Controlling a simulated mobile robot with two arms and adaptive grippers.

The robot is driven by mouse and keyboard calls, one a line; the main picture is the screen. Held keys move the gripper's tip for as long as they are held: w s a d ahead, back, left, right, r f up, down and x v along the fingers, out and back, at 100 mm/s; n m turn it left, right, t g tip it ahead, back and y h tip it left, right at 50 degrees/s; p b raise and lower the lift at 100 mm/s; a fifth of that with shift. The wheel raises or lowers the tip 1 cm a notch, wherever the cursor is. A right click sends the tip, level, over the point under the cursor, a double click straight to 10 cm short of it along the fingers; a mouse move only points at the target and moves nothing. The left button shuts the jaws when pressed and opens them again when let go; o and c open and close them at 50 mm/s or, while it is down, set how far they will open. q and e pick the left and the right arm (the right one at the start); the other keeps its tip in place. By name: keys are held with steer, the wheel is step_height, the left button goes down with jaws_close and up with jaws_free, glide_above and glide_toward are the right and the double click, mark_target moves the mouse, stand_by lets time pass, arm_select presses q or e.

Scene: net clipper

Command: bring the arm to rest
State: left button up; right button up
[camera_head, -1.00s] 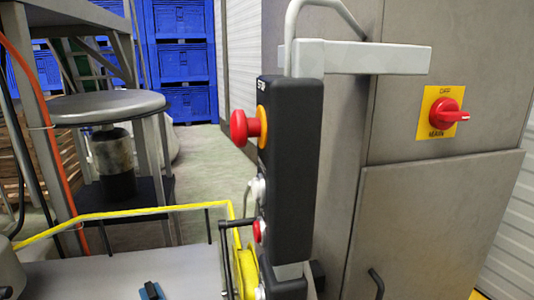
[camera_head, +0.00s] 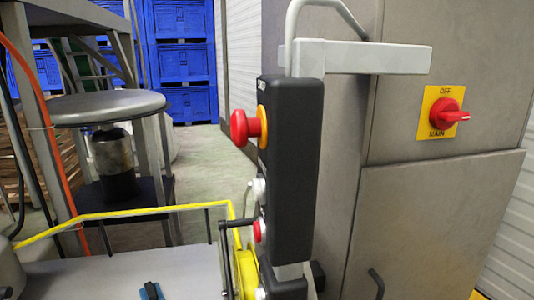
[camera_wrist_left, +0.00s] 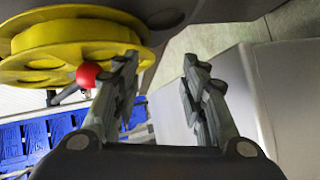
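My left gripper (camera_wrist_left: 158,65) shows in the left wrist view with its two grey fingers spread apart and nothing between them. A yellow reel-like wheel (camera_wrist_left: 75,45) and a red ball-shaped knob (camera_wrist_left: 88,74) lie to the left of the fingers in that view. I cannot tell whether the left finger touches the knob. Neither gripper can be made out in the head view, and my right gripper shows in no view.
A black control box (camera_head: 291,165) with a red stop button (camera_head: 240,127) stands before a steel cabinet (camera_head: 430,220) with a red rotary switch (camera_head: 443,118). A round stool (camera_head: 108,106) and blue crates (camera_head: 185,60) stand behind. A yellow-edged tabletop (camera_head: 110,275) fills the lower left.

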arm_select(q)
steer(key=s+a+f+m+g+y, duration=0.3)
steer(key=s+a+m+g, duration=0.3)
steer(key=s, duration=0.4)
steer(key=s+a+f+m+g+y, duration=0.25)
steer(key=s+a+m, duration=0.25)
steer(key=s+m, duration=0.35)
steer(key=s+f+g+p, duration=0.2)
steer(key=s+f+g, duration=0.1)
steer(key=f, duration=2.2)
steer(key=s+a+f, duration=0.3)
steer(key=s+f, duration=1.1)
steer(key=s, duration=0.2)
steer(key=shift+s+g+p, duration=0.35)
steer(key=shift+p, duration=0.1)
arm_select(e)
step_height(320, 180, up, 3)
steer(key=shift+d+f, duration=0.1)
arm_select(q)
steer(key=shift+c, duration=0.7)
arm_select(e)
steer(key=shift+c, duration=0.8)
arm_select(q)
steer(key=shift+s+a, duration=0.1)
steer(key=shift+s, duration=0.05)
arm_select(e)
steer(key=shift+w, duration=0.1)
